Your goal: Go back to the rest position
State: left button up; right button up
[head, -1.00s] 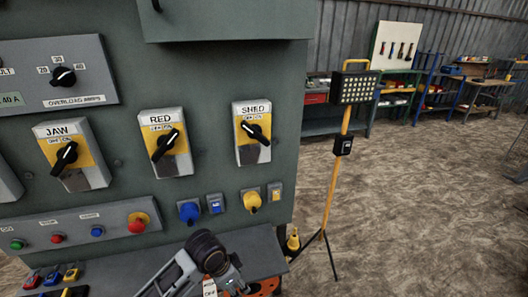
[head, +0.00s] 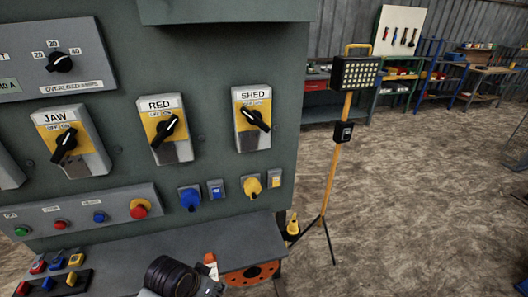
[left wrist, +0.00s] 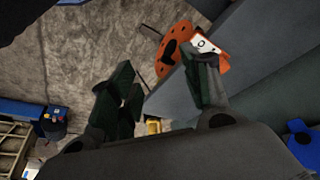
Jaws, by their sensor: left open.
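My left gripper (left wrist: 163,82) is open in the left wrist view. Its dark fingers stand well apart with nothing between their tips. An orange plate with holes (left wrist: 176,48) and a white tag (left wrist: 205,44) show beside and behind the right-hand finger. I cannot tell whether the finger touches them. In the head view part of my arm (head: 172,277) shows at the bottom edge, low before the panel shelf; its fingers are out of that view. The orange plate (head: 252,273) is at the shelf's front edge there. My right gripper is not in view.
The green panel (head: 215,70) carries JAW (head: 72,142), RED (head: 165,130) and SHED (head: 252,118) switches, with buttons below. Small padlocks (head: 58,263) lie on the shelf (head: 220,240). A yellow lamp stand (head: 334,175) is to the right. Open floor (head: 430,190) lies beyond.

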pick_arm(q)
jog(key=s+a+n+y, duration=0.2)
jog(key=s+a+n, duration=0.1)
jog(key=s+a, duration=0.3)
notch_tip(320, 180, down, 35)
jog(key=s+a+g, duration=0.2)
jog(key=s+a+f, duration=0.2)
jog(key=s+f, duration=0.7)
jog(key=s, duration=0.1)
jog(key=s+a+f, duration=0.2)
jog(key=s+f, duration=0.7)
jog(key=s, duration=0.2)
jog(key=shift+f+g, duration=0.3)
jog(key=shift+a, duration=0.15)
